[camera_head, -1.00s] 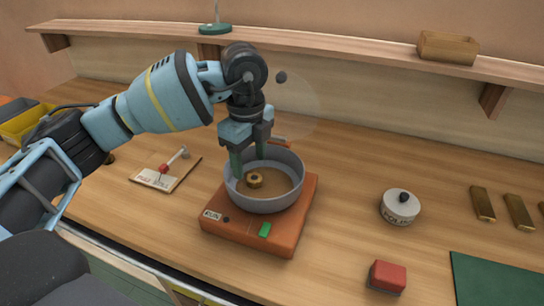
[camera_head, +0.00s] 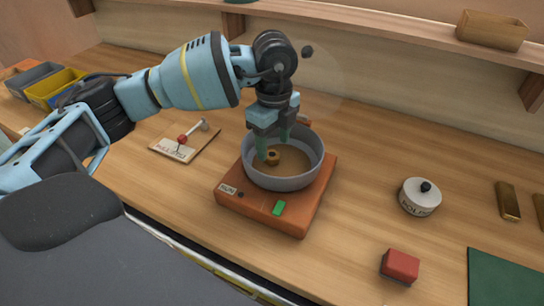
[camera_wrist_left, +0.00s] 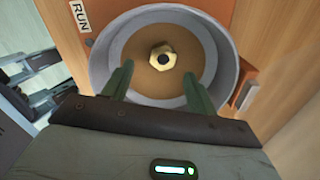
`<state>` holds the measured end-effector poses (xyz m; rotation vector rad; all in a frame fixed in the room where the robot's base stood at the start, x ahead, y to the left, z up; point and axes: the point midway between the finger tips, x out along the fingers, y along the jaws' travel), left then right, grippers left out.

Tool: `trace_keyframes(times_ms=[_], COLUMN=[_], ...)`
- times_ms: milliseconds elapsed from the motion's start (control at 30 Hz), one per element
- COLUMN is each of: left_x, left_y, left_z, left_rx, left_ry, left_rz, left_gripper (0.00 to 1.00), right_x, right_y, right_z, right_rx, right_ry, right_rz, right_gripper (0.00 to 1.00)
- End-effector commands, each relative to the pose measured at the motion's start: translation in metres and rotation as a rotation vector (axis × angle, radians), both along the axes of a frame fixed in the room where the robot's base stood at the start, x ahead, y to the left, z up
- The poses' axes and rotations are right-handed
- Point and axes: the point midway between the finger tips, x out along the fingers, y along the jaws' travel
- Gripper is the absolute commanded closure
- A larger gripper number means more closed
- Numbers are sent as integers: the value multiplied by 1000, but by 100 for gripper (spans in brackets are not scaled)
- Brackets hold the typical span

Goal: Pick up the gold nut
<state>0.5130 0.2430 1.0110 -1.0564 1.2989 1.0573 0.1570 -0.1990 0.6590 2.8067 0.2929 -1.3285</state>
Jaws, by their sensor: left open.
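The gold nut (camera_head: 271,157) lies on the brown floor of a round grey bowl (camera_head: 288,182). It also shows in the left wrist view (camera_wrist_left: 162,57), with its hole facing the camera. The bowl sits on an orange base (camera_head: 262,212) with a RUN label and a green button. My left gripper (camera_head: 273,151) points down into the bowl. Its two green fingers are apart and empty, one close beside the nut in the head view. In the left wrist view the fingertips (camera_wrist_left: 157,78) stand on either side, short of the nut. My right gripper is not in view.
A polish tin (camera_head: 420,197) and a red block (camera_head: 400,266) stand to the right. Gold bars (camera_head: 508,200) and a green mat (camera_head: 505,280) are at far right. Yellow bin (camera_head: 55,85) at far left.

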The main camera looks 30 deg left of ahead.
Motion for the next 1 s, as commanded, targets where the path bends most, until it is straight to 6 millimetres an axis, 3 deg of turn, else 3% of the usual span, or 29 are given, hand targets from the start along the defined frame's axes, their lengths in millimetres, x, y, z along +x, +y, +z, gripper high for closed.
trace_keyframes(times_ms=[233, 567, 933, 1000], left_x=[2, 2, 2, 3], left_y=[2, 2, 2, 2], left_z=[-33, -38, -37, -37], left_rx=[0, 0, 0, 0], left_ry=[1, -1, -1, -2], left_rz=[2, 2, 1, 1], left_gripper=[42, 44, 92, 93], right_x=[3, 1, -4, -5], right_y=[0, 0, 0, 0], right_z=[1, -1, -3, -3], right_rx=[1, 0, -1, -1], right_ry=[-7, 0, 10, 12], right_rz=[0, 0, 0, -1], right_gripper=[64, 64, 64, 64])
